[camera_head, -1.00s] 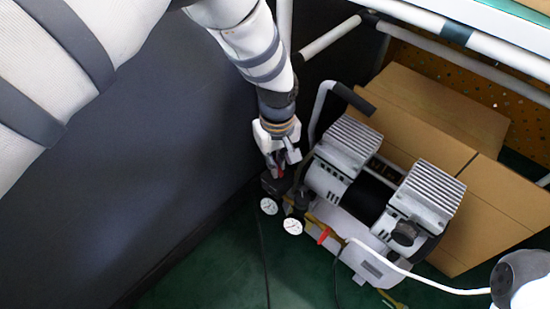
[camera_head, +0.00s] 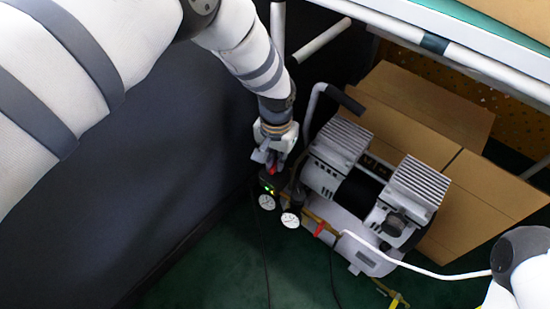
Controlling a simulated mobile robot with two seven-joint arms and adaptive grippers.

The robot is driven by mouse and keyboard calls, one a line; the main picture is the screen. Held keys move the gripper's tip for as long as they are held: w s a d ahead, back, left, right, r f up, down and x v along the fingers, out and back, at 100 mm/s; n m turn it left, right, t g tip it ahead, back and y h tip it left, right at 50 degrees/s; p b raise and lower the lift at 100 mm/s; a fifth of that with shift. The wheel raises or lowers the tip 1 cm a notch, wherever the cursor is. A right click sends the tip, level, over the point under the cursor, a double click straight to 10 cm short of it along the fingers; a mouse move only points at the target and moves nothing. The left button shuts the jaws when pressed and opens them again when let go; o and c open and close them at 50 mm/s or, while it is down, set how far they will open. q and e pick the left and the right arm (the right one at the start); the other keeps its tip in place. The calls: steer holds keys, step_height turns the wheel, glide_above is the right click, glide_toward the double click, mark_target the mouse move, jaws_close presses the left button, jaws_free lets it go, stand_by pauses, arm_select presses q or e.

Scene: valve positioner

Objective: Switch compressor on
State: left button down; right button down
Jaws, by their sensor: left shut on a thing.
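The compressor (camera_head: 355,252) stands on the green floor, with two ribbed grey motor heads, a black carry handle and two white dial gauges (camera_head: 267,202). A black switch box (camera_head: 268,183) sits at its left end, above the gauges, with small green and yellow lights lit. A red switch knob (camera_head: 272,170) shows on top of the box. My left gripper (camera_head: 275,162) points down from above and is shut on the red knob, which its fingers partly hide. My right gripper is out of view; only part of my right arm shows at the lower right.
Cardboard boxes (camera_head: 478,195) stand just behind and right of the compressor. A dark wall panel (camera_head: 150,180) is close on the left. A white hose (camera_head: 420,272) runs right from the compressor. A table with white frame tubes (camera_head: 400,30) is above at the back.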

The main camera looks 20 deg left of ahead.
arm_select(q)
steer(key=shift+m, duration=1.5)
steer(key=c, duration=1.7)
jaws_free()
steer(key=shift+d, duration=0.1)
step_height(320, 180, up, 12)
steer(key=shift+r, duration=0.1)
steer(key=shift+s, duration=0.1)
